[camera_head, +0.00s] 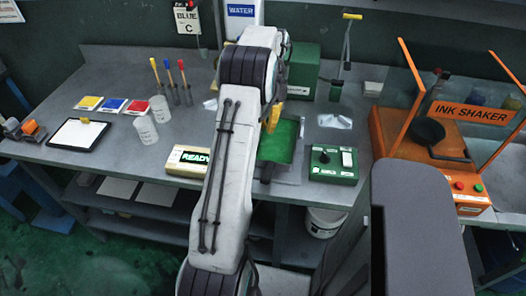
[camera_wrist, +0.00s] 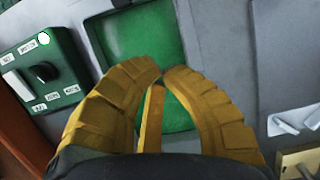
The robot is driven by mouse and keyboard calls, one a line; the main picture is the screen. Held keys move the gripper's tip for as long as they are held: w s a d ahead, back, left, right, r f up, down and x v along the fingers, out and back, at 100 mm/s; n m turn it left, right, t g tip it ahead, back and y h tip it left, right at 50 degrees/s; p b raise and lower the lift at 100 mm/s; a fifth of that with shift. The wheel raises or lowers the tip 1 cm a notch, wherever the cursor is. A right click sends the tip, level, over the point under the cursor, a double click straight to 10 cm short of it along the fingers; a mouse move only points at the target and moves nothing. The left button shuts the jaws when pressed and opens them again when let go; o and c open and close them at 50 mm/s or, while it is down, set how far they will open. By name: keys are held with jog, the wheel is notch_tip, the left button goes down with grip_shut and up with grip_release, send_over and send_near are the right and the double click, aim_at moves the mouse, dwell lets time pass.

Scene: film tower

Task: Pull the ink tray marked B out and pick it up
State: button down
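A green tray-like surface (camera_head: 280,140) lies near the front edge of the bench, partly hidden by my arm. Nothing is visibly held. Whether the fingers touch the tray cannot be told.
A green control box (camera_head: 333,165) stands right of the tray, a READY display (camera_head: 188,160) left. The orange ink shaker (camera_head: 440,150) is at the right. A bucket (camera_head: 322,222) is below.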

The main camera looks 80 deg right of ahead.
aim_at(264, 153)
jog(key=p+x, duration=0.3)
jog(key=x, duration=0.2)
jog(key=shift+a, duration=0.2)
jog(key=shift+a+f+p, duration=0.2)
jog(key=shift+f+p, duration=0.05)
jog(key=shift+p, duration=0.3)
jog(key=shift+a+p, duration=0.7)
jog(key=shift+p, duration=0.05)
jog(key=shift+a+f, duration=0.25)
jog(key=shift+a, duration=0.8)
